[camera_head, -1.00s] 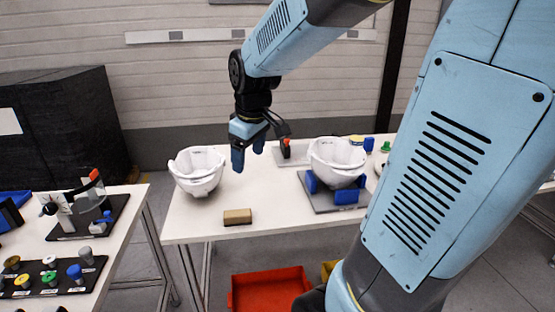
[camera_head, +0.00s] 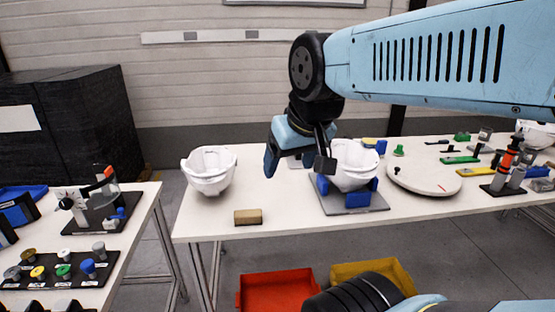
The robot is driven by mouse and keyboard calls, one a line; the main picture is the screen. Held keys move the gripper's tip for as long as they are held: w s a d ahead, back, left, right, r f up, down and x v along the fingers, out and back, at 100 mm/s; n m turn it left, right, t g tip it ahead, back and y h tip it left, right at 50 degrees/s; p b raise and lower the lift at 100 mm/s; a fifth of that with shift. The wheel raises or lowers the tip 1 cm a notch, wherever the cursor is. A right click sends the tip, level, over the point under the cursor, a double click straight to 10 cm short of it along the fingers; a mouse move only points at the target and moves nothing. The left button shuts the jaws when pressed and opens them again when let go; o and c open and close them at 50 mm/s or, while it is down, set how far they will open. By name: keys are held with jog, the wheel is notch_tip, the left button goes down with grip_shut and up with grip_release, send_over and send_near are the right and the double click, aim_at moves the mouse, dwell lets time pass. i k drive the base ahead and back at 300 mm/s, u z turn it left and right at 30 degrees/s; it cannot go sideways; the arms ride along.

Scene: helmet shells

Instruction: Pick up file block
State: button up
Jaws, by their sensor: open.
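A small tan block (camera_head: 248,217), which looks like the file block, lies on the white table near its front left edge. My gripper (camera_head: 290,168) hangs above the table, up and to the right of the block and apart from it. It is open, with nothing seen between its fingers.
A white helmet shell (camera_head: 208,171) stands behind and left of the block. A second shell (camera_head: 354,165) sits on a grey plate with blue supports (camera_head: 346,196), partly behind my gripper. A round white plate (camera_head: 424,178) and several tools lie to the right. Red (camera_head: 277,291) and yellow bins are on the floor.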

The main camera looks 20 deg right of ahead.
aim_at(245, 217)
jog(key=k, duration=1.3)
jog(key=z, duration=0.35)
jog(key=i, duration=0.6)
jog(key=z, duration=0.45)
jog(key=i, duration=1.2)
jog(key=u, duration=0.35)
